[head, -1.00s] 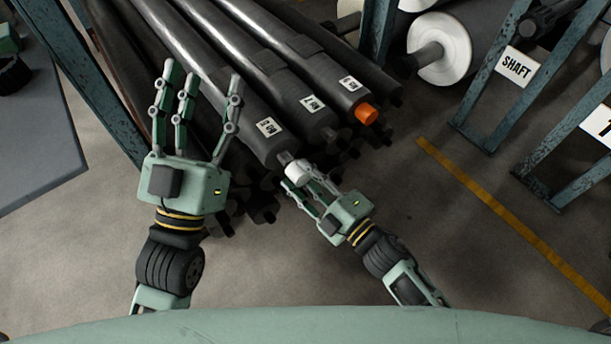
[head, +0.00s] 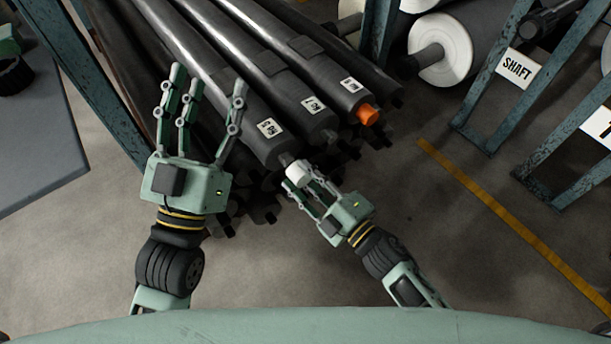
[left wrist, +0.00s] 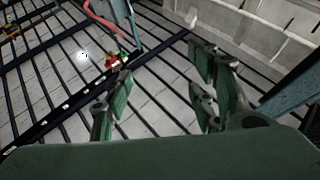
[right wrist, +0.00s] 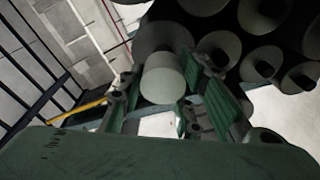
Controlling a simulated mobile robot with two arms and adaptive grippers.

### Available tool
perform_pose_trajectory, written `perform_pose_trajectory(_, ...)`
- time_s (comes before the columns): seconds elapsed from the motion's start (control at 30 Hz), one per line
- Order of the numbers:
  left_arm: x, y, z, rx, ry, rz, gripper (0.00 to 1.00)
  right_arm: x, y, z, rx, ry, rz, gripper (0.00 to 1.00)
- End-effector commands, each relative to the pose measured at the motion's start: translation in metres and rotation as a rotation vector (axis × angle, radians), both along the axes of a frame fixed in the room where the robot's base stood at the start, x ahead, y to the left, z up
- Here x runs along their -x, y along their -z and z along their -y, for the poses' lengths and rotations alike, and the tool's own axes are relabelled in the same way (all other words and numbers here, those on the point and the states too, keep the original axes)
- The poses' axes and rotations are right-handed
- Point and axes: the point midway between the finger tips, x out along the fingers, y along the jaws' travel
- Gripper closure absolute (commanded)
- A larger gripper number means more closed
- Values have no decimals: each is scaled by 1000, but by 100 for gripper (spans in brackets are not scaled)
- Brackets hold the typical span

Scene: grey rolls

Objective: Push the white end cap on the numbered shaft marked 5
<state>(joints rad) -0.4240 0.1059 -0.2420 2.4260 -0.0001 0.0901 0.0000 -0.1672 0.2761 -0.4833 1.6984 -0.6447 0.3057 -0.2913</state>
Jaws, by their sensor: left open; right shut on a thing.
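My right gripper (head: 305,183) is shut on the white end cap (head: 298,173), which sits at the end of the nearest labelled dark shaft (head: 235,105). A short piece of the shaft's dark stub (head: 285,159) shows between the shaft body and the cap; I cannot tell how far the cap is over it. The shaft's white label (head: 270,128) is too small to read surely. In the right wrist view the cap (right wrist: 165,80) lies between the fingers, in front of a round shaft end. My left gripper (head: 210,82) is open and empty, held over the shafts at left.
Two more labelled shafts lie alongside; the farther has an orange cap (head: 369,115). More shafts are stacked below. A blue rack post (head: 115,90) stands at left. White-ended rolls (head: 445,48) and a rack with a SHAFT sign (head: 516,68) are at right. The floor at lower right is clear.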

Motion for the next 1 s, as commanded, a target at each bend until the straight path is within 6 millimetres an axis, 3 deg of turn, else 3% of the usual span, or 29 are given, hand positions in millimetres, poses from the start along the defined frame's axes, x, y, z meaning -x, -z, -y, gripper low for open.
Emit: perform_pose_trajectory(1.0,-6,12,0,-19,-4,-64,47,0,0,0,0,-1,0,87)
